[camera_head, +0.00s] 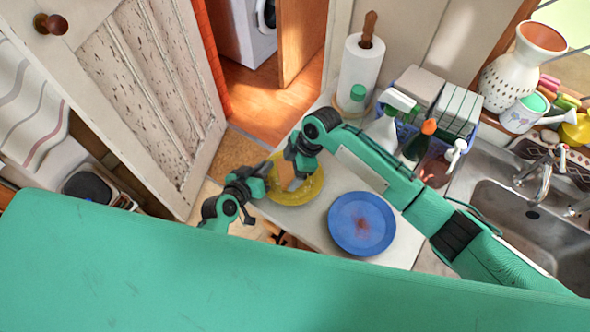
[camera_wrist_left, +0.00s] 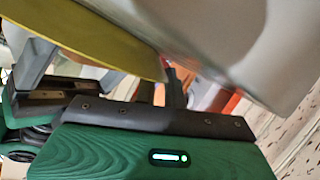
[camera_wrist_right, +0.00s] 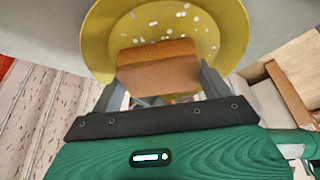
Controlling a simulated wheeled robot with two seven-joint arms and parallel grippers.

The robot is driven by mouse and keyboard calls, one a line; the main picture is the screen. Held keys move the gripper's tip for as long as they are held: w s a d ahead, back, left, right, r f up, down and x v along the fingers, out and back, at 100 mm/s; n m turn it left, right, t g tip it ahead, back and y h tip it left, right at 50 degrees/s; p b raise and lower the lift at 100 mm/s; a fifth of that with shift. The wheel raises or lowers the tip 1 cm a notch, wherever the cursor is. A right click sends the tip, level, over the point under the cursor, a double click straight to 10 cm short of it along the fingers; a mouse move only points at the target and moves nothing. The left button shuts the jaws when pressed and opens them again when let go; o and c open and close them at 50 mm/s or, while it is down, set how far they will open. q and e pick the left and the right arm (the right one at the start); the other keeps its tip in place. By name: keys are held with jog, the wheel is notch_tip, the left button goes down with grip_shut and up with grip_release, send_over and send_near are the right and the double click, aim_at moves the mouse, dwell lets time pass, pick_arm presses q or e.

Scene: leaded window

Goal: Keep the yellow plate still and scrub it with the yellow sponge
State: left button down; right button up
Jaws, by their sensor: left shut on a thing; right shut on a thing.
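The yellow plate (camera_head: 308,190) lies at the left end of the counter, close to its edge. White specks dot its face in the right wrist view (camera_wrist_right: 205,35). My left gripper (camera_head: 266,172) is shut on the plate's left rim; the rim also runs between its fingers in the left wrist view (camera_wrist_left: 95,38). My right gripper (camera_head: 293,172) is over the plate, shut on the sponge (camera_wrist_right: 158,68), which looks orange-brown. The sponge is over the near part of the plate; whether it touches cannot be told. My right forearm and gripper hide part of the plate in the head view.
A blue plate (camera_head: 361,223) with a reddish smear lies right of the yellow plate. Behind stand a paper towel roll (camera_head: 362,70), spray bottles (camera_head: 385,125) and a crate of boxes. A sink (camera_head: 510,215) is at the right. A door (camera_head: 130,85) stands left.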

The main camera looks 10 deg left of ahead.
pick_arm(q)
jog(key=shift+f, duration=0.15)
pick_arm(e)
jog(key=shift+s+d+f, duration=0.1)
jog(key=shift+d, duration=0.05)
jog(key=shift+s+d, duration=0.45)
jog(key=shift+d, duration=0.35)
jog(key=shift+w+a, duration=0.3)
jog(key=shift+a, duration=0.2)
jog(key=shift+w+a, duration=0.25)
jog(key=shift+a, duration=0.25)
jog(key=shift+s+d, duration=0.25)
jog(key=shift+d, duration=0.3)
jog(key=shift+w+d, duration=0.3)
jog(key=shift+w, duration=0.2)
pick_arm(q)
jog(key=shift+s, duration=0.1)
pick_arm(e)
jog(key=shift+s+a, duration=0.3)
jog(key=shift+s, duration=0.2)
jog(key=shift+s+a, duration=0.3)
jog(key=shift+s, duration=0.2)
jog(key=shift+w+d, duration=0.3)
jog(key=shift+w, duration=0.2)
pick_arm(q)
jog(key=shift+f, duration=0.1)
pick_arm(e)
jog(key=shift+r, duration=4.25)
